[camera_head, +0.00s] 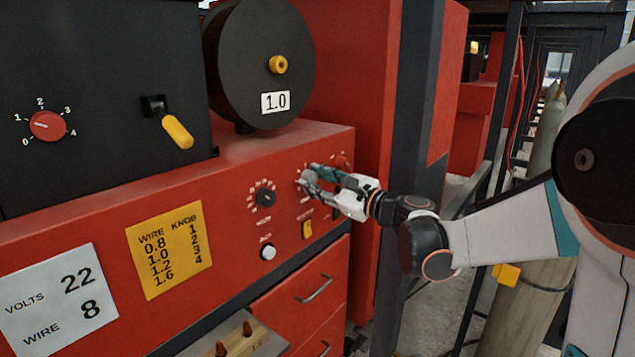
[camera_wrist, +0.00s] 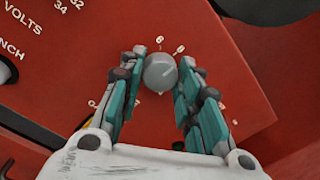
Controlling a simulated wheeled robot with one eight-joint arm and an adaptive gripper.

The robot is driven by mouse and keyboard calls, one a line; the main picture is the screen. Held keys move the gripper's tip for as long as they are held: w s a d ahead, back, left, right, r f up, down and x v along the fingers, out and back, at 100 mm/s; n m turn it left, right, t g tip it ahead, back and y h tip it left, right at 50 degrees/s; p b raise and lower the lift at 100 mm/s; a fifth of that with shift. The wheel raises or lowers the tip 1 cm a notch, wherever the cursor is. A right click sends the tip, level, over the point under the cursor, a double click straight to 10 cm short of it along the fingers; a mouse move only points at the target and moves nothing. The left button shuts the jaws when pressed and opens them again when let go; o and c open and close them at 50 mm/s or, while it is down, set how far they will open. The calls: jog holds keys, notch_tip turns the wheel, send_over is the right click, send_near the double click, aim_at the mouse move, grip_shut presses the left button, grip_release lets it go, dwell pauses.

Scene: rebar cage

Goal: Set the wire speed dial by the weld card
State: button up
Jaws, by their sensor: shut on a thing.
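My gripper (camera_head: 312,179) is at the upper right of the red control panel, with its fingers around a round grey dial (camera_head: 304,177). In the wrist view my gripper (camera_wrist: 160,85) has a teal-lined finger on each side of the grey dial (camera_wrist: 160,72), closed on it. A short light mark shows on the dial's face, and a 6 is printed above it; the other numbers are partly hidden or too blurred to read. The white weld card (camera_head: 60,300) at lower left reads VOLTS 22 and WIRE 8.
A black dial (camera_head: 265,198), a white button (camera_head: 268,253) and a yellow switch (camera_head: 307,229) sit left of and below my gripper. A yellow wire-knob card (camera_head: 169,250), a red knob (camera_head: 48,126), a yellow-handled lever (camera_head: 177,131) and a spool marked 1.0 (camera_head: 240,60) are farther left.

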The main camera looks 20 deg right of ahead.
jog(key=shift+f, duration=0.1)
jog(key=o, duration=1)
jog(key=shift+o, duration=0.2)
jog(key=shift+s+d, duration=0.1)
jog(key=v, duration=1.1)
jog(key=shift+s+d, duration=0.2)
jog(key=shift+s, duration=0.2)
